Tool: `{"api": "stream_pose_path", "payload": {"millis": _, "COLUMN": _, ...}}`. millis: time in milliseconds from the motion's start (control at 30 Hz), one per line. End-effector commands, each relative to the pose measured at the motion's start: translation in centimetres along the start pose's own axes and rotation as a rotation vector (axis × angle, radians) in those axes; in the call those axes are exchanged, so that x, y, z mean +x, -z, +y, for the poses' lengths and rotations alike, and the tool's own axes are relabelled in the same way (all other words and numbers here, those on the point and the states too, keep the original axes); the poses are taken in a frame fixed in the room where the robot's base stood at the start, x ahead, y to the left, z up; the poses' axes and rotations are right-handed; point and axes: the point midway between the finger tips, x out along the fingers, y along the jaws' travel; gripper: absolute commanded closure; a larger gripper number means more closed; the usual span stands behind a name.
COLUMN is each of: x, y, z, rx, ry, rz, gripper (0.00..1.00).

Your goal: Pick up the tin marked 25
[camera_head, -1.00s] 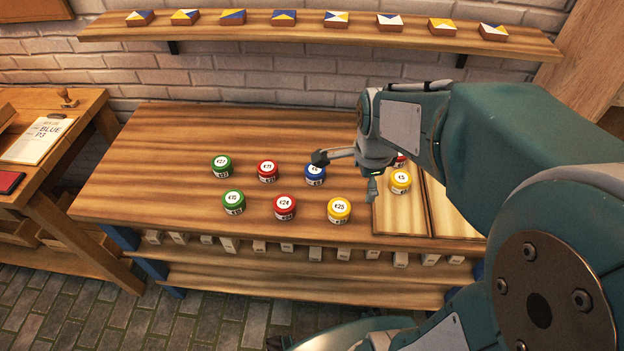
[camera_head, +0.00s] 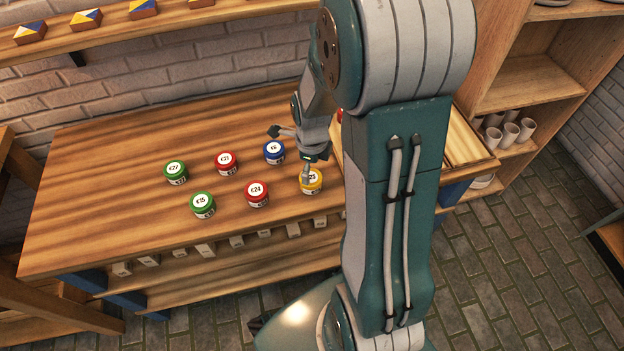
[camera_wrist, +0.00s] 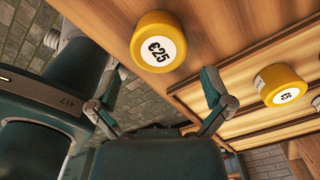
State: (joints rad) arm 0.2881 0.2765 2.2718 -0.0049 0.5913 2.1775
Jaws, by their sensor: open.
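The yellow tin marked 25 (camera_head: 312,186) stands upright near the front edge of the table, partly covered by my gripper in the head view. In the wrist view the tin (camera_wrist: 157,40) shows its label and sits just beyond the fingers, apart from them. My gripper (camera_head: 292,150) is open and empty, above and behind the tin. Its two spread fingers also show in the wrist view (camera_wrist: 165,95).
A red tin marked 24 (camera_head: 257,194) and a blue tin marked 6 (camera_head: 274,152) stand close by. Green tins (camera_head: 203,205) and another red tin (camera_head: 227,163) are further left. A yellow tin (camera_wrist: 281,85) sits on a wooden tray right of the 25 tin.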

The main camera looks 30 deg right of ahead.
Motion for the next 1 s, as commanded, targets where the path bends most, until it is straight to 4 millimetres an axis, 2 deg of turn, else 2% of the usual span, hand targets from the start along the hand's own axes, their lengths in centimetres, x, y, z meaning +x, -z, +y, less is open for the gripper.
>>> {"api": "stream_pose_path", "payload": {"millis": 300, "x": 4.5, "y": 0.6, "z": -0.4, "rx": -0.001, "ry": -0.008, "rz": 0.0, "gripper": 0.0}}
{"api": "stream_pose_path", "payload": {"millis": 600, "x": 5.1, "y": 0.4, "z": -0.3, "rx": -0.003, "ry": -0.003, "rz": -0.001, "gripper": 0.0}}
{"api": "stream_pose_path", "payload": {"millis": 633, "x": 5.1, "y": 0.4, "z": -0.3, "rx": -0.003, "ry": -0.003, "rz": -0.001, "gripper": 0.04}}
{"api": "stream_pose_path", "payload": {"millis": 667, "x": 5.1, "y": 0.4, "z": -0.3, "rx": -0.003, "ry": -0.003, "rz": -0.001, "gripper": 0.18}}
{"api": "stream_pose_path", "payload": {"millis": 700, "x": 5.0, "y": 0.3, "z": -0.3, "rx": -0.003, "ry": -0.002, "rz": 0.0, "gripper": 0.36}}
{"api": "stream_pose_path", "payload": {"millis": 767, "x": 5.0, "y": 0.3, "z": -0.2, "rx": -0.003, "ry": -0.002, "rz": 0.0, "gripper": 0.62}}
{"api": "stream_pose_path", "payload": {"millis": 800, "x": 5.0, "y": 0.3, "z": -0.2, "rx": -0.003, "ry": -0.002, "rz": 0.0, "gripper": 0.73}}
{"api": "stream_pose_path", "payload": {"millis": 1000, "x": 5.1, "y": 0.4, "z": -0.4, "rx": -0.002, "ry": -0.003, "rz": -0.001, "gripper": 0.73}}
